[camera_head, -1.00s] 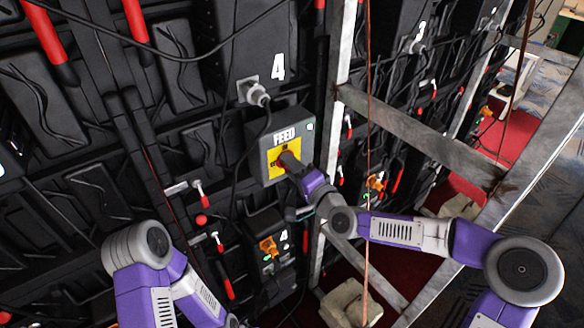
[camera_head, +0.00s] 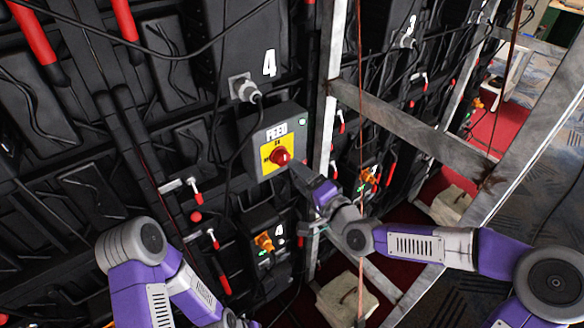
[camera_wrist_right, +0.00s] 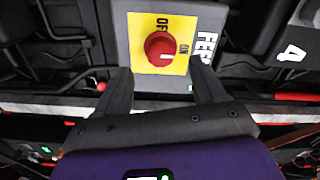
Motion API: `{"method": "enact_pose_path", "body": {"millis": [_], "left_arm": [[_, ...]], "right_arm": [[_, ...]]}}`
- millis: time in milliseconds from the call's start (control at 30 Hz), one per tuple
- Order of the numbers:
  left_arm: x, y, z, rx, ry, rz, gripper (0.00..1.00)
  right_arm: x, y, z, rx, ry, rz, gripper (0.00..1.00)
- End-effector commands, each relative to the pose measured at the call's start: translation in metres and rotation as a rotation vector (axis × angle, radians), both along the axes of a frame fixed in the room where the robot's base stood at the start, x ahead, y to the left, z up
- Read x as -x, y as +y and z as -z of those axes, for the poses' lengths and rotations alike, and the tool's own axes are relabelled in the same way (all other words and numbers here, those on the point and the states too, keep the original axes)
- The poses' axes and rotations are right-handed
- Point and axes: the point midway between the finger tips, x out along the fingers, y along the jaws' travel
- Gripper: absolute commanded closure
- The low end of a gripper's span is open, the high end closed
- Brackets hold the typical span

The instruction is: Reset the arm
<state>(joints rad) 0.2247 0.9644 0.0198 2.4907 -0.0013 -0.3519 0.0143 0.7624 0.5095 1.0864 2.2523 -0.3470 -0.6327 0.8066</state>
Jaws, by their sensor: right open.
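My right gripper (camera_head: 297,178) is in front of the feed box (camera_head: 250,138), just to the lower right of its red knob (camera_head: 281,156). In the right wrist view my right gripper (camera_wrist_right: 160,74) is open and empty, and the knob (camera_wrist_right: 160,46) on its yellow plate (camera_wrist_right: 142,28) shows beyond the fingertips, apart from them. A small white mark shows on the knob, and OFF and ON are printed on the plate. My left arm (camera_head: 140,262) is at the lower left; its gripper is out of the picture.
Black panel backs with cables and red handles fill the left. A metal frame post (camera_head: 328,110) and a diagonal brace (camera_head: 410,122) stand close to my right arm. A thin cable (camera_head: 361,100) hangs near the right forearm. A pale sandbag (camera_head: 347,300) lies on the floor.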

Motion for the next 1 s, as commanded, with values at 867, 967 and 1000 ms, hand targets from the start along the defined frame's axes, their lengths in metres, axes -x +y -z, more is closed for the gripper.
{"method": "enact_pose_path", "body": {"millis": [867, 967, 1000], "left_arm": [[0.000, 0.000, -0.002, 0.000, 0.000, 0.000, 0.57], [0.000, 0.000, -0.002, 0.000, 0.000, 0.000, 0.57], [0.000, 0.000, -0.002, 0.000, 0.000, 0.000, 0.57]], "right_arm": [[0.011, -0.006, 0.046, 0.057, 0.086, -0.007, 0.30], [0.020, -0.005, 0.109, 0.147, 0.199, -0.029, 0.30], [0.027, -0.004, 0.139, 0.193, 0.252, -0.045, 0.30]]}}
